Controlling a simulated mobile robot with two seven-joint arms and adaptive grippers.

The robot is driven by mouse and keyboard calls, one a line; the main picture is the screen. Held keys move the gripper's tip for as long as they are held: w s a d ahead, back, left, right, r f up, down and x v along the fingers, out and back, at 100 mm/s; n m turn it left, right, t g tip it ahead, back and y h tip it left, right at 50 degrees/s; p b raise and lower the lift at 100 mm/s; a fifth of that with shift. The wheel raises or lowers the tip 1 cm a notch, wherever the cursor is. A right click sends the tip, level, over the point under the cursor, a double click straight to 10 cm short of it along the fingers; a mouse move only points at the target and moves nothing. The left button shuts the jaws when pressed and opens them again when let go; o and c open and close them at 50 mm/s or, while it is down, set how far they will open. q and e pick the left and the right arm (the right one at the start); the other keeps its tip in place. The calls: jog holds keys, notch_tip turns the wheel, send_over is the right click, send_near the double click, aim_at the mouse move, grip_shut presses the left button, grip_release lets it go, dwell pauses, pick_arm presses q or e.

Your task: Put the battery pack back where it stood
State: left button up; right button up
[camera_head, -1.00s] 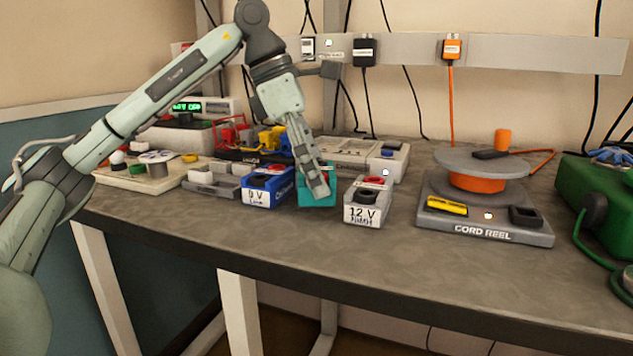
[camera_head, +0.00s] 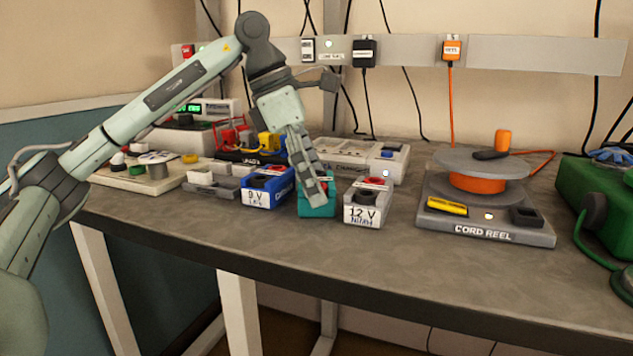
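A teal battery pack (camera_head: 316,210) is on the front part of the workbench, between a blue 9 V pack (camera_head: 266,192) on its left and a white-grey 12 V pack (camera_head: 366,207) on its right. A bit of red shows on top of the teal pack. My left gripper (camera_head: 318,194) reaches down onto the teal pack from above and behind, its fingers covering much of the top. The fingers overlap in this view, but the pack moves along with them, so it appears held. Whether its underside touches the bench is unclear. My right gripper is not in view.
Behind stand a grey device (camera_head: 345,152) and a yellow-and-red lead rack (camera_head: 268,146). A grey tray (camera_head: 222,186) lies left of the blue pack. A cord reel (camera_head: 484,230) and a green case (camera_head: 600,200) stand right. The bench front is clear.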

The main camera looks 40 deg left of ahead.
pick_arm(q)
jog(key=shift+r, duration=0.1)
jog(key=shift+r, duration=0.25)
jog(key=p+v, duration=0.1)
jog(key=v, duration=0.4)
jog(key=shift+r, duration=0.1)
jog(key=p+v, duration=0.1)
jog(key=v, duration=0.5)
jog(key=shift+r+p, duration=0.2)
jog(key=shift+p, duration=0.1)
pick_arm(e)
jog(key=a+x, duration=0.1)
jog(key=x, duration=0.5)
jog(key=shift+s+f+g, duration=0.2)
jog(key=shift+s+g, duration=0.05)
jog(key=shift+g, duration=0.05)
pick_arm(q)
jog(key=shift+s, duration=0.1)
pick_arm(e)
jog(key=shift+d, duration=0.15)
